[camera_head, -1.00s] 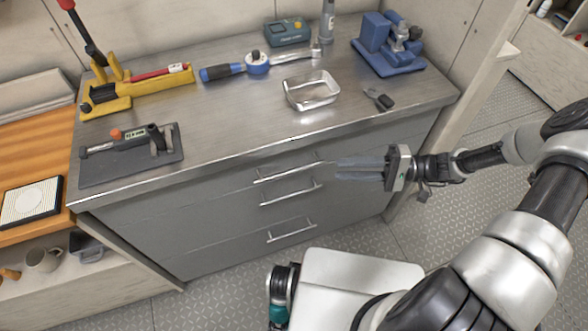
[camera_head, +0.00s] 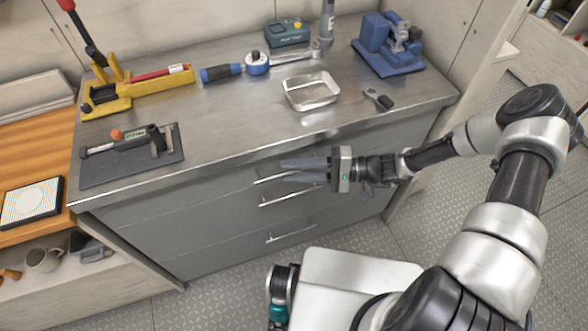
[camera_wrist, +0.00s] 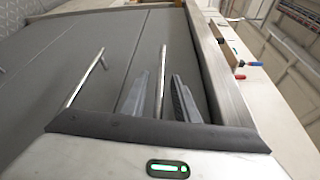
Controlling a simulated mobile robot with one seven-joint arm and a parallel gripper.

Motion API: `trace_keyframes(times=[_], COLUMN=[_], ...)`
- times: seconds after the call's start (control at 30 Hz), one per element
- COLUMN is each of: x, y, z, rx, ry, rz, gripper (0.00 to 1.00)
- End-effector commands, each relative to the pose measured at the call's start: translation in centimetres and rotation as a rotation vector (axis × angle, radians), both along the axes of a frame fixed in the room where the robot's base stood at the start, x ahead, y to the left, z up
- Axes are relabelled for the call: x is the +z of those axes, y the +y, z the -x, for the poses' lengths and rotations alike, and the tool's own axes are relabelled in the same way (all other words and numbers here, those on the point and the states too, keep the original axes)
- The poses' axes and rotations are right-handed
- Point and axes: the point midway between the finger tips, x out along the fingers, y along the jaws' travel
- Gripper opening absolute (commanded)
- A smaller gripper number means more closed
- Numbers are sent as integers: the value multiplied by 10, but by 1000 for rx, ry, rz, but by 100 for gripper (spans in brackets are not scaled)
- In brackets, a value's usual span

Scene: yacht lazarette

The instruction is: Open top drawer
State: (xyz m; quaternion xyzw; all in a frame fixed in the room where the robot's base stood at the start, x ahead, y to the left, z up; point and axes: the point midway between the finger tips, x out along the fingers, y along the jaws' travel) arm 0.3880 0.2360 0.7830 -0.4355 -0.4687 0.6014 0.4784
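The grey cabinet has drawers with bar handles. The top drawer (camera_head: 215,180) is shut, and its handle (camera_head: 262,178) is partly hidden behind my fingers in the head view. My gripper (camera_head: 283,171) points at the drawer front. In the wrist view my gripper (camera_wrist: 157,88) is open, with the top handle (camera_wrist: 163,75) between its two fingers, which stand apart from the bar. The second drawer's handle (camera_head: 290,193) lies just below; it also shows left of my fingers in the wrist view (camera_wrist: 86,77).
A third handle (camera_head: 291,233) is lower on the cabinet. The metal worktop (camera_head: 230,122) overhangs the drawers and bears a metal tray (camera_head: 311,91), a blue vise (camera_head: 388,45) and other tools. Floor in front of the cabinet is partly taken by my base.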

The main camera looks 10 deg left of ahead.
Motion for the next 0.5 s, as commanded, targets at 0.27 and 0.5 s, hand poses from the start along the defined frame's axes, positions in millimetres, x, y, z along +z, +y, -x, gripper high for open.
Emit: trace_keyframes(times=[0.27, 0.5], x=[0, 0], y=[0, -1], z=[0, 0], rx=[0, 0], ry=[0, 0], rz=[0, 0], gripper=[0, 0])
